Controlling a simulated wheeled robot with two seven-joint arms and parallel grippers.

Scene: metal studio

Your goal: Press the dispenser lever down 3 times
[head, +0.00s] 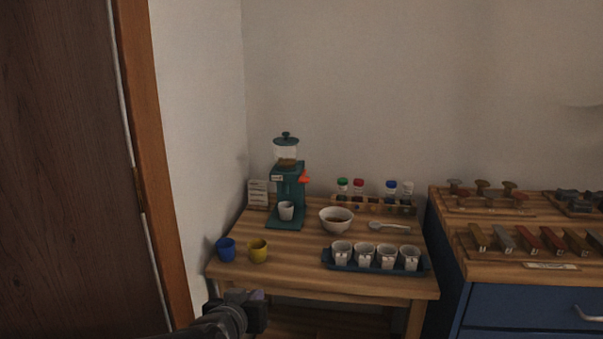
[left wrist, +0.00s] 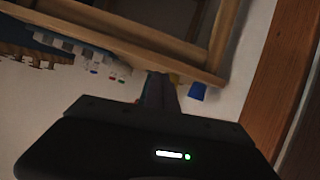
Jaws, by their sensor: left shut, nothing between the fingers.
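The dispenser (head: 289,185) is a teal machine with a clear hopper. It stands upright at the back left of the wooden table (head: 290,245). Its lever (head: 304,177) looks to be the red-orange piece on its right side. A white cup (head: 286,211) stands on the dispenser's base. My left gripper (head: 256,306) is low in front of the table's front left edge, well apart from the dispenser. It is shut and empty. In the left wrist view the shut fingers (left wrist: 158,92) point toward the table. My right gripper is not in view.
A blue cup (head: 226,250) and a yellow cup (head: 258,251) stand at the table's left. A bowl (head: 336,220), a spoon (head: 389,226), a tray of several cups (head: 375,268) and a bottle rack (head: 375,206) fill the right. A blue cabinet (head: 520,310) stands right; a wooden door frame (head: 160,180) left.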

